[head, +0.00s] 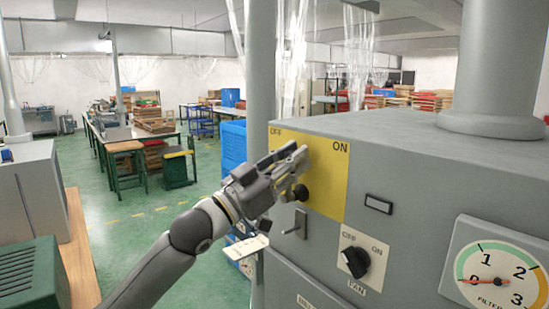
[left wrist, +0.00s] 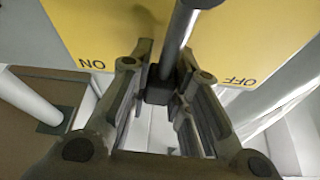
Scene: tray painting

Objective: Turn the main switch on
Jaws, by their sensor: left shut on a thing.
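The main switch sits on a yellow plate (head: 328,185) marked OFF at its left and ON at its right, on the front of the grey cabinet. In the left wrist view the plate (left wrist: 245,35) appears turned over, with ON at left and OFF at right. A grey lever (left wrist: 180,35) with a dark end runs down between my fingers. My left gripper (head: 288,165) is at the left, OFF-side part of the plate and covers much of the lever there. In the left wrist view my left gripper (left wrist: 163,80) is shut on the lever's end. My right gripper is not in view.
A gauge (head: 497,275) is at right. Green floor is open at left.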

